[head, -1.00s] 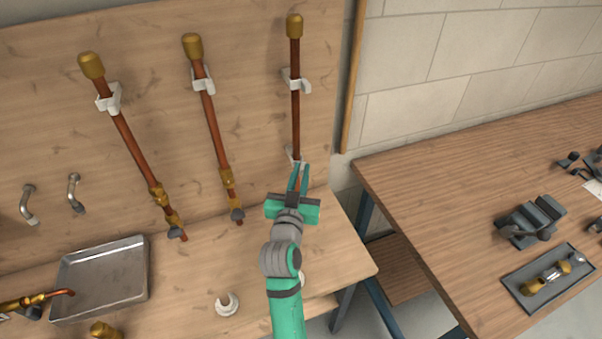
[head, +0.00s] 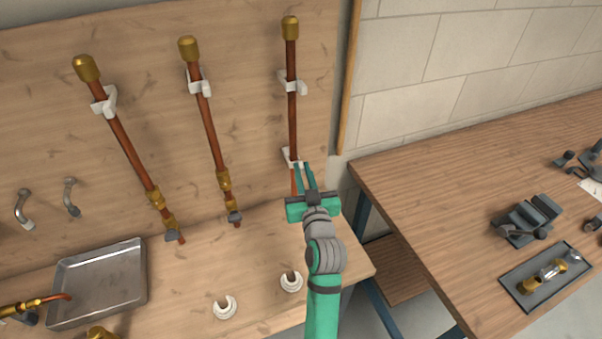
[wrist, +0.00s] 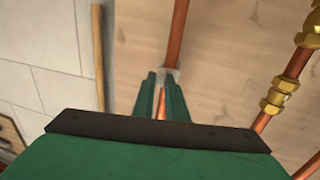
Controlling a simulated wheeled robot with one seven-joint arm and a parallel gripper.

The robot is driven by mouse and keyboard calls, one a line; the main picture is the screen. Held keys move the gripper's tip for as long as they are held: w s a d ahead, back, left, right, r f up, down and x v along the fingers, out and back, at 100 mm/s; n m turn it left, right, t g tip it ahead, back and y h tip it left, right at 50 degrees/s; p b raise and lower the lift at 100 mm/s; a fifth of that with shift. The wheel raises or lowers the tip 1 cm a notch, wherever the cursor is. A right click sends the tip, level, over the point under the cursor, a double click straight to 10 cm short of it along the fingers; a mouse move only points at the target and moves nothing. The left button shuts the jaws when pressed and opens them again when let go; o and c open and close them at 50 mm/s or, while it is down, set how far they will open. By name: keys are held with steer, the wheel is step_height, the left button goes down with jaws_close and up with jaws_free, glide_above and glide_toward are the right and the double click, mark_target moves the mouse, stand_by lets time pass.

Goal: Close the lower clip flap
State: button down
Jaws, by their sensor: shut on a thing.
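The right-hand copper pipe (head: 293,120) stands upright on the wooden board with a brass cap on top. The white lower clip (head: 289,154) is at its lower end, and it shows partly in the wrist view (wrist: 169,75). My gripper (head: 304,166) is at this clip, its two green fingers shut on it from below. In the wrist view my gripper (wrist: 161,80) has its fingertips at the clip, with the copper pipe visible between the fingers. The fingers cover part of the clip, so I cannot tell how far its flap is closed.
An upper white clip (head: 293,84) holds the same pipe. Two tilted copper pipes (head: 212,130) (head: 130,150) with brass fittings hang to the left. Below are a metal tray (head: 98,285) and two white rings (head: 224,306) (head: 291,281). A second table (head: 440,190) stands right.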

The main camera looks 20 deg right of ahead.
steer(key=shift+w+d+n+y, duration=0.1)
steer(key=shift+d+n+y, duration=0.15)
steer(key=shift+n+y, duration=0.35)
steer(key=shift+w+d+n+y, duration=0.1)
steer(key=shift+d+n+y, duration=0.15)
steer(key=shift+y, duration=0.55)
steer(key=shift+n+y, duration=0.35)
steer(key=shift+y, duration=0.15)
steer(key=c, duration=1.8)
jaws_free()
steer(key=shift+o, duration=0.2)
steer(key=s, duration=1)
steer(key=shift+s+d, duration=0.25)
steer(key=shift+s, duration=0.1)
steer(key=shift+f, duration=0.1)
